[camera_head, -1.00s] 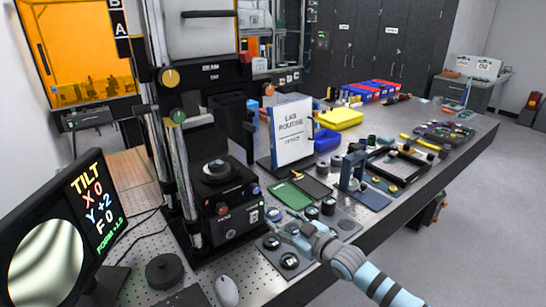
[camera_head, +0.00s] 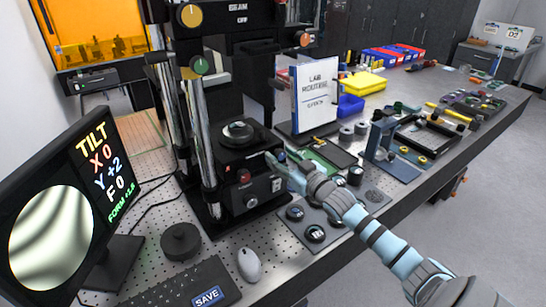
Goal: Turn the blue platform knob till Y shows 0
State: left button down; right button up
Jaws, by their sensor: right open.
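The interferometer platform (camera_head: 240,158) is a black stage with a round piece on top and a red knob (camera_head: 243,177) on its front. The blue knob (camera_head: 282,156) shows as a small patch at the stage's right side, partly hidden by my right gripper. My right gripper (camera_head: 275,161) is open, its fingertips close beside the blue knob; I cannot tell whether they touch it. The monitor (camera_head: 98,160) at left reads TILT, X 0, Y +2, F 0, above a round fringe picture of curved bands. My left gripper is not in view.
A mouse (camera_head: 249,265), a keyboard (camera_head: 180,287) and a dark round disc (camera_head: 181,243) lie in front of the instrument. A pad with round pieces (camera_head: 305,222) lies below my right arm. A LAB ROUTINE sign (camera_head: 316,97) stands behind the gripper.

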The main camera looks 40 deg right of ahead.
jog(key=shift+s+r, duration=0.25)
jog(key=shift+s, duration=0.15)
jog(key=c, duration=0.3)
grip_shut()
jog(key=shift+n, duration=0.4)
jog(key=shift+n+b, duration=0.7)
jog(key=shift+n, duration=0.1)
jog(key=shift+a+r+n+b, duration=0.1)
jog(key=shift+n+b, duration=0.65)
jog(key=shift+n, duration=1.15)
